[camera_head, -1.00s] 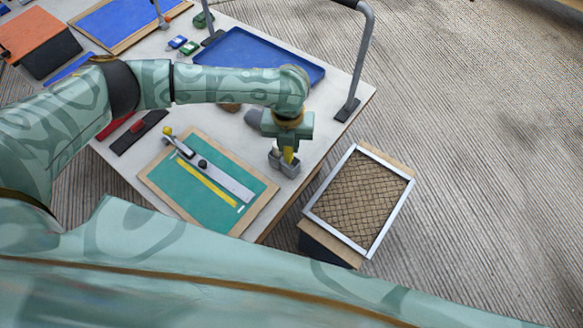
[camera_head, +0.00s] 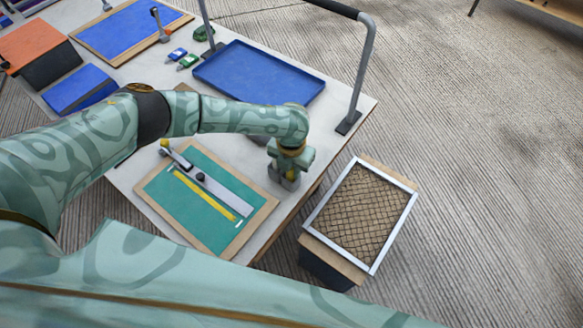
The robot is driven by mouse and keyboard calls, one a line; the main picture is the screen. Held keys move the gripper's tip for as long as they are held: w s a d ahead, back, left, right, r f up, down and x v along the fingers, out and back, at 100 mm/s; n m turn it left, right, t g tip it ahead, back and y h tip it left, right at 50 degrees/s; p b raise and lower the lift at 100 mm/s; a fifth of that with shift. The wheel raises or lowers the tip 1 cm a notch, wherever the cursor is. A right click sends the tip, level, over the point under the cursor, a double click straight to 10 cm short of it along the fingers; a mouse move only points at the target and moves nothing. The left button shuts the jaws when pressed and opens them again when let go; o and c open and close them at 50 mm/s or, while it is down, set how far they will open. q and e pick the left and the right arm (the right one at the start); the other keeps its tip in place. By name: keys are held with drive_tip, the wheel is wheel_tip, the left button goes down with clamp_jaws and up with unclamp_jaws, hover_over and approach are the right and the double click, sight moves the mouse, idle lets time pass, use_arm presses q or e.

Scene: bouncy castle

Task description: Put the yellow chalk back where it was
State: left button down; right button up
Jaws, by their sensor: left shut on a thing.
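My left gripper (camera_head: 285,181) is near the table's right edge, just right of the green board. It is shut on a small yellow piece, which looks like the yellow chalk (camera_head: 290,174); the fingers hide most of it. The green board (camera_head: 187,210) has a wooden frame and lies on the table, with a grey bar (camera_head: 222,192) and a long yellow strip (camera_head: 205,195) across it. A short white stick (camera_head: 239,223) lies by the lower end of the strip. My right gripper is not in view.
A box with a metal-framed mesh top (camera_head: 359,212) stands right of the table. A blue tray (camera_head: 258,72), a grey upright rail (camera_head: 361,75) and a blue board (camera_head: 130,30) are further back. My left arm hides part of the table's middle.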

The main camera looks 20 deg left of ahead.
use_arm(q)
drive_tip(key=shift+f, duration=0.1)
drive_tip(key=c, duration=1.5)
unclamp_jaws()
drive_tip(key=shift+r, duration=0.3)
wheel_tip(320, 180, up, 12)
drive_tip(key=p, duration=0.3)
drive_tip(key=shift+f, duration=0.1)
drive_tip(key=shift+s, duration=0.15)
